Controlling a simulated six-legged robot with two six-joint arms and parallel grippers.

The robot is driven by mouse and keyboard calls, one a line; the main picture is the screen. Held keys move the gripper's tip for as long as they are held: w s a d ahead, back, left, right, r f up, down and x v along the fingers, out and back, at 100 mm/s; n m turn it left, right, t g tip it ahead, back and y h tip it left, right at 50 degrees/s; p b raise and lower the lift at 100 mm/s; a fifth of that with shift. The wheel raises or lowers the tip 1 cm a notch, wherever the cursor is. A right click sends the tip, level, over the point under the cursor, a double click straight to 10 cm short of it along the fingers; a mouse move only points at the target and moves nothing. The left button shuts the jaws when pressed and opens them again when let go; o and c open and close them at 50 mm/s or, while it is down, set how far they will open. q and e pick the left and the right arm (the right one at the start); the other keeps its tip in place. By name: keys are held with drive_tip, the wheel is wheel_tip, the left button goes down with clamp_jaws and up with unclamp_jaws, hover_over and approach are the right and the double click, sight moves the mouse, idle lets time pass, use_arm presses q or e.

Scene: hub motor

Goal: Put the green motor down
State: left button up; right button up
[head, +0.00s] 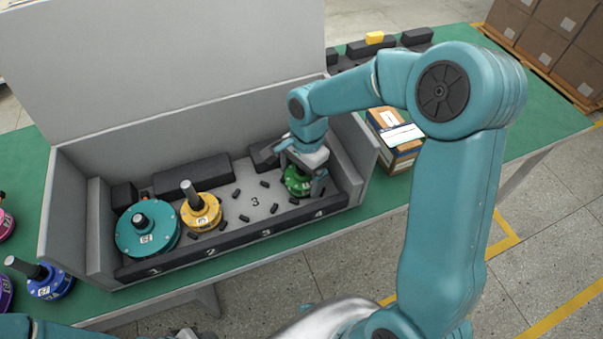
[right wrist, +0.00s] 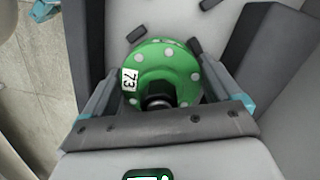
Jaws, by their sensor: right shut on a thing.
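The green motor (head: 296,181) is at the right end of the grey box (head: 66,221), near the place marked 4. In the right wrist view the green motor (right wrist: 163,70) shows a label reading 73 and a dark shaft. My right gripper (head: 304,178) is shut on it, with one finger on each side. The right gripper also shows in the right wrist view (right wrist: 160,85). Whether the motor touches the box floor cannot be told.
A teal motor (head: 147,228) stands at place 1 and a yellow motor (head: 201,211) at place 2. Place 3 is empty between small black pegs. A blue motor (head: 47,281) stands left of the box on the green table. A carton (head: 396,140) stands right of the box.

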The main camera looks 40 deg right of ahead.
drive_tip(key=shift+f, duration=0.1)
drive_tip(key=o, duration=1.4)
drive_tip(key=shift+c, duration=0.2)
drive_tip(key=shift+r, duration=0.35)
drive_tip(key=r, duration=0.4)
drive_tip(key=d+r, duration=0.1)
drive_tip(key=r, duration=0.6)
drive_tip(key=shift+d+r+p, duration=0.2)
drive_tip(key=shift+r+p, duration=0.15)
drive_tip(key=shift+p, duration=0.05)
drive_tip(key=shift+f, duration=0.1)
